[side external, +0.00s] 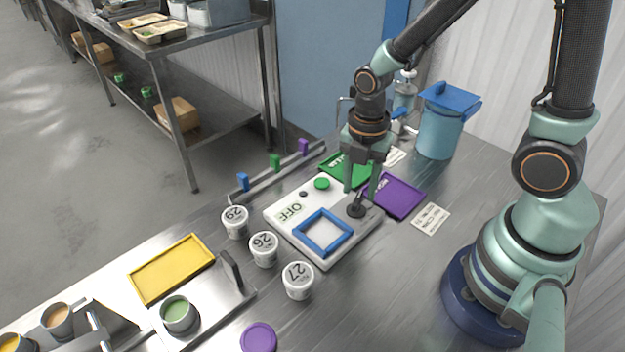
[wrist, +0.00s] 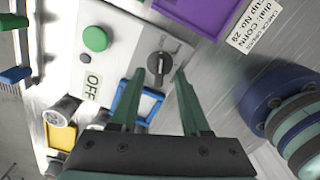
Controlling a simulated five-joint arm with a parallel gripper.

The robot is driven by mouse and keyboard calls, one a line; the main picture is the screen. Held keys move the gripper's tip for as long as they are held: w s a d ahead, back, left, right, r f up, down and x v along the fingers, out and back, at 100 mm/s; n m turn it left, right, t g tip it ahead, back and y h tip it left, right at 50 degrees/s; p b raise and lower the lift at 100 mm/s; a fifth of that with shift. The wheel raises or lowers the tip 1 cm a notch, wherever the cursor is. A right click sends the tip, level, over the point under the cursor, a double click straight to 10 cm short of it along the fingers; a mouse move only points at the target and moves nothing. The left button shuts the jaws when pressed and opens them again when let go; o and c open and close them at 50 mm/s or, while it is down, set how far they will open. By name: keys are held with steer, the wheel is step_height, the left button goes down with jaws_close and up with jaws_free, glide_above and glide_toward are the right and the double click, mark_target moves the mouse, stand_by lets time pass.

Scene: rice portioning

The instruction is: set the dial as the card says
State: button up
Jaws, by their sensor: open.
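The dial (side external: 356,210) is a dark knob at the right corner of a white machine (side external: 318,262). It also shows in the wrist view (wrist: 158,66); I cannot read its setting marks. My gripper (side external: 360,194) is open above the dial, pointing down. In the wrist view its two fingertips (wrist: 159,73) lie to either side of the knob, apart from it. The white card (side external: 430,219) lies on the table right of the machine. In the wrist view the card (wrist: 258,28) reads "dial: CORN" and "cup No. 29". The machine's display (side external: 290,211) reads OFF.
A green button (side external: 322,184) and a blue frame (side external: 323,249) are on the machine. Cups 29 (side external: 235,222), 26 (side external: 264,250) and 27 (side external: 298,281) stand in front. A purple tray (side external: 410,195) and blue canister (side external: 438,140) are behind.

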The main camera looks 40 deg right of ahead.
steer(key=shift+f, duration=1)
jaws_close()
